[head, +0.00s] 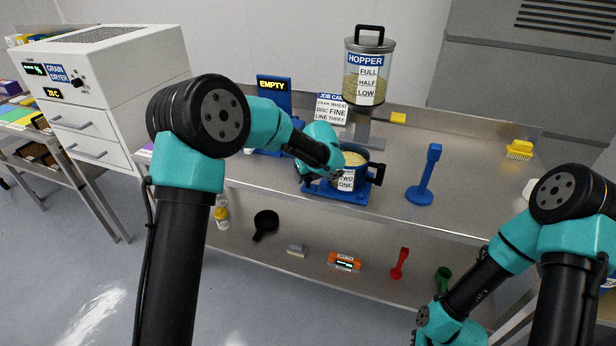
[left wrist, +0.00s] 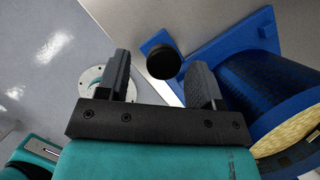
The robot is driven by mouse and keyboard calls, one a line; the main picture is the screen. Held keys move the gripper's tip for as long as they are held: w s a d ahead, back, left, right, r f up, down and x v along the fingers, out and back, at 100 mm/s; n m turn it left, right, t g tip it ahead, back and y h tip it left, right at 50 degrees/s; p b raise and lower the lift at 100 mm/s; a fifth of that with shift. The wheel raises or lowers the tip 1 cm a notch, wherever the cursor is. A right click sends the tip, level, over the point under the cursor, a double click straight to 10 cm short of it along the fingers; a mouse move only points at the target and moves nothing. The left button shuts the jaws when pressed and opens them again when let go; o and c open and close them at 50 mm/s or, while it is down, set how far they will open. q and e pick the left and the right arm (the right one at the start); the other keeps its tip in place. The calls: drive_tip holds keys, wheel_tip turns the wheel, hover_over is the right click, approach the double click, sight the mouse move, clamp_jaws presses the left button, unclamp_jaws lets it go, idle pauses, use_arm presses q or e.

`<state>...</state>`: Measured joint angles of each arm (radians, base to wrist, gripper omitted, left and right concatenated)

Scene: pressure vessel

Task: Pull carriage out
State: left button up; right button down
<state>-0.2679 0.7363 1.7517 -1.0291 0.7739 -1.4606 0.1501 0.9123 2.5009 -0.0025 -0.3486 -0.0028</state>
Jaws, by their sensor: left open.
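The carriage is a blue base (head: 350,195) on the steel bench, and a container (head: 346,178) with a scale label, a black handle and pale grain inside stands on it. In the left wrist view the blue carriage plate (left wrist: 208,45) bears the dark container (left wrist: 262,85), and a round black knob (left wrist: 163,64) sits at its near end. My left gripper (left wrist: 158,75) is open, with its two fingers apart on either side of the knob in that view. Whether they touch it I cannot tell. In the head view my left wrist hides part of the carriage's left side. My right gripper is out of the picture.
A hopper (head: 366,75) of grain stands behind the carriage. A blue EMPTY stand (head: 273,92) is behind left, a blue upright tool (head: 425,175) to the right. A yellow brush (head: 519,150) lies far right. The bench front right of the carriage is clear.

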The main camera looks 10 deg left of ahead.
use_arm(q)
drive_tip(key=v, duration=1.6)
drive_tip(key=shift+r, duration=0.15)
drive_tip(key=s+a+f+n+g+h, duration=0.1)
drive_tip(key=s+f+n+h, duration=0.2)
drive_tip(key=f, duration=0.6)
drive_tip(key=s+a+f+n+g, duration=0.1)
drive_tip(key=s+f+n, duration=0.25)
drive_tip(key=f, duration=0.55)
drive_tip(key=s+a+f+n+g+h, duration=0.15)
drive_tip(key=f+n, duration=0.25)
drive_tip(key=f, duration=0.4)
drive_tip(key=s+a+f+n+h, duration=0.1)
drive_tip(key=s+a+f+n, duration=0.2)
drive_tip(key=s+f+n, duration=0.5)
drive_tip(key=s+a+f+n+h, duration=0.1)
drive_tip(key=s+a+f+n, duration=0.3)
drive_tip(key=s+f+n, duration=0.5)
drive_tip(key=s+n, duration=0.2)
drive_tip(key=s, duration=0.3)
drive_tip(key=shift+s+a+n+t, duration=0.3)
drive_tip(key=shift+s+n+t, duration=0.05)
